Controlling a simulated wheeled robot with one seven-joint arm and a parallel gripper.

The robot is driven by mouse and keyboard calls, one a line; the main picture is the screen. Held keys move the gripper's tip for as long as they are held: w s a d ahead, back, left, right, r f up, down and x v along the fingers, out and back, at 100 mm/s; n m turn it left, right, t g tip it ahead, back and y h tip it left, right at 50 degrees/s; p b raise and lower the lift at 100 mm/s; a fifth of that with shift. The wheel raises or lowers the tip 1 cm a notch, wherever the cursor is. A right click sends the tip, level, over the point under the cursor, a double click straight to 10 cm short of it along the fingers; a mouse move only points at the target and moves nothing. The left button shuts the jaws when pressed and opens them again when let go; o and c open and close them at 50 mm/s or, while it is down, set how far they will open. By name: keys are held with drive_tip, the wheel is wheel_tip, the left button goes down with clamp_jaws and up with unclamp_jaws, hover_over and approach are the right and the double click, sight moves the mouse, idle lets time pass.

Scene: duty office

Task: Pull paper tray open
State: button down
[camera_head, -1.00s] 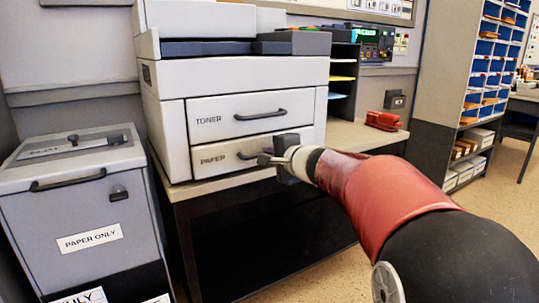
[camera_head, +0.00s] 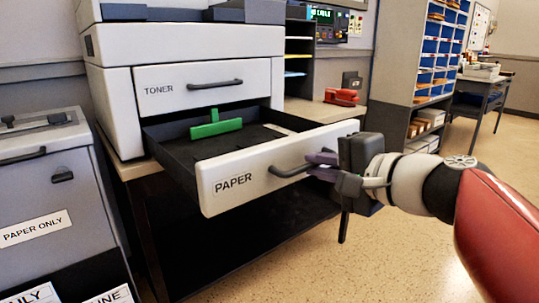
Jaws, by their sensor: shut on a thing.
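The paper tray (camera_head: 233,183) is a white-fronted drawer labelled PAPER, low in the white copier (camera_head: 190,48). It stands pulled well out, and its dark inside shows. A green piece (camera_head: 216,127) stands inside the tray, with a pale strip near the right side. My gripper (camera_head: 318,168) is at the right part of the tray front, shut on the dark bar handle (camera_head: 290,171). The fingers partly hide the handle's right end. The toner drawer (camera_head: 200,88) above is shut.
A grey PAPER ONLY bin (camera_head: 45,190) stands at the left, close to the copier table (camera_head: 130,168). A red stapler-like object (camera_head: 341,97) lies on the table at the right. A shelf of blue pigeonholes (camera_head: 430,50) stands behind. The floor (camera_head: 400,260) in front is clear.

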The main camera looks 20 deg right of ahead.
drive_tip(key=shift+f+v, duration=0.25)
drive_tip(key=shift+v, duration=1)
drive_tip(key=shift+f+v, duration=0.25)
drive_tip(key=shift+v, duration=0.95)
drive_tip(key=shift+s, duration=0.1)
drive_tip(key=c, duration=1.5)
unclamp_jaws()
drive_tip(key=shift+s, duration=0.1)
drive_tip(key=v, duration=0.7)
drive_tip(key=shift+s+d+p, duration=0.15)
drive_tip(key=shift+s+p, duration=0.15)
drive_tip(key=shift+p, duration=0.05)
